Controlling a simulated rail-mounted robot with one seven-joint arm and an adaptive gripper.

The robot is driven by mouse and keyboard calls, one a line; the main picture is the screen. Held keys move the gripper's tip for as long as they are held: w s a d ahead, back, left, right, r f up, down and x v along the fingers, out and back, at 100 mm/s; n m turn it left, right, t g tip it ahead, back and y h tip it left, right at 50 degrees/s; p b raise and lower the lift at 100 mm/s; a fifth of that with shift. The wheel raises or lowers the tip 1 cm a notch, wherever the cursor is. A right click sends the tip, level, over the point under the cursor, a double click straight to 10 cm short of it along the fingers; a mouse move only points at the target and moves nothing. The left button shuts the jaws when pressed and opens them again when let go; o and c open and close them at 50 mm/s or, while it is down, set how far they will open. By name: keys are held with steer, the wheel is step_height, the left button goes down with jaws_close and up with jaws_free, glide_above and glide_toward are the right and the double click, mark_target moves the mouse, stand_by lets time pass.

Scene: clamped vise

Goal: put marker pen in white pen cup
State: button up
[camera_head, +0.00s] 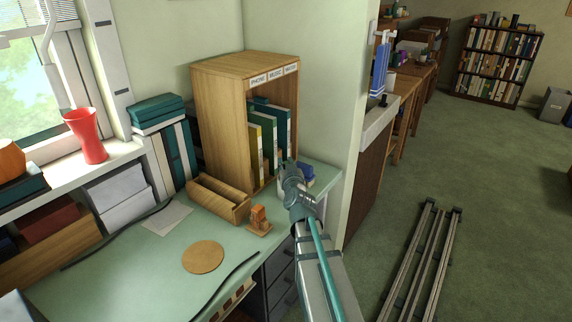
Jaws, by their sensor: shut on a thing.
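My gripper (290,172) is at the right end of the green desk, just in front of the wooden cubby's right side. My arm reaches up to it from the bottom of the picture. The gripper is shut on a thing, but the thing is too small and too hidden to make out. I cannot pick out the marker pen clearly. I cannot make out the white pen cup for sure; a small pale patch shows beside the gripper, partly hidden by it.
A wooden cubby (217,105) with binders stands behind. A wooden trough (219,198), an orange-brown stand (259,220) and a round cork mat (203,257) lie to the left. A blue item (307,171) is right of my gripper. The green desk (120,275) is clear at front left.

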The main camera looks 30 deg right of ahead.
steer(key=shift+f, duration=0.3)
steer(key=o, duration=0.9)
steer(key=shift+o, duration=0.2)
steer(key=shift+s, duration=0.1)
steer(key=b+v, duration=0.7)
steer(key=b, duration=0.6)
steer(key=shift+s+f, duration=0.25)
steer(key=shift+f, duration=0.15)
steer(key=shift+s+a+b, duration=0.15)
steer(key=shift+b, duration=1)
